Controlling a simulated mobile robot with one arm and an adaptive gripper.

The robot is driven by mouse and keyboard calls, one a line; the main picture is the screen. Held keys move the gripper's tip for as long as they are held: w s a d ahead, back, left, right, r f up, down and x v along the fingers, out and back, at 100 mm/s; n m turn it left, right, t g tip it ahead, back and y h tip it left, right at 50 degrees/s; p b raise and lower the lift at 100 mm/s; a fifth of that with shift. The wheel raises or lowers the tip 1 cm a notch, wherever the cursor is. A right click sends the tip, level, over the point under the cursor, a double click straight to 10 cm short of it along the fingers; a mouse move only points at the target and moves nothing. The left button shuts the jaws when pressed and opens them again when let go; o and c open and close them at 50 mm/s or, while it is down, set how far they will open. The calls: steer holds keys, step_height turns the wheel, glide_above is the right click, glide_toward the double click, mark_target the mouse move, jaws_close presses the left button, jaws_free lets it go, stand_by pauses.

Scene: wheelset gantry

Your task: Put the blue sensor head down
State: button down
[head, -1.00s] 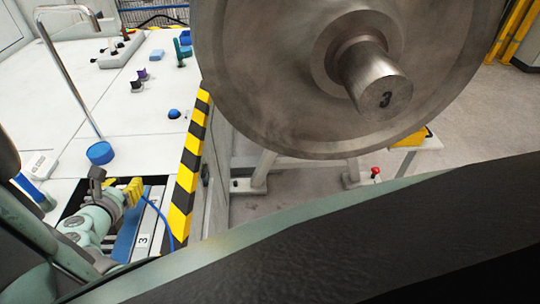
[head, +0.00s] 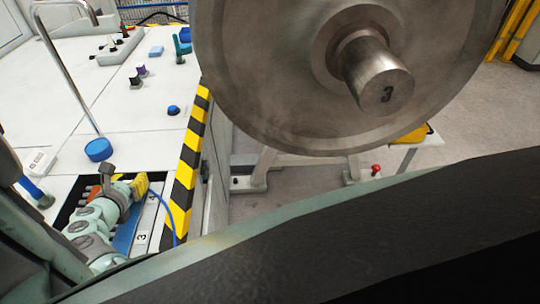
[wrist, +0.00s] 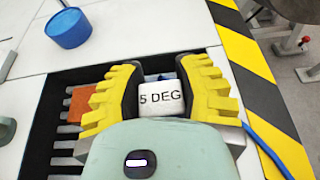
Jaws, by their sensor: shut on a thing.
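My gripper (wrist: 160,98) has yellow ribbed fingers and is shut on a small piece with a white face marked "5 DEG" (wrist: 162,100). A bit of blue shows behind that face, so I take it for the blue sensor head; the fingers hide most of it. A blue cable (wrist: 268,146) runs off to the right of the gripper. In the head view my gripper (head: 140,187) is over the dark slotted recess (head: 68,212) at the front of the white bench. I cannot tell whether the held piece touches anything below.
An orange block (wrist: 80,104) sits in the recess left of the gripper. Yellow-black striped edging (head: 187,165) borders the right side. The big steel wheel (head: 260,70) is beyond it.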

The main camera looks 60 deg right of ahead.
steer(key=shift+f, duration=0.15)
steer(key=c, duration=0.6)
jaws_free()
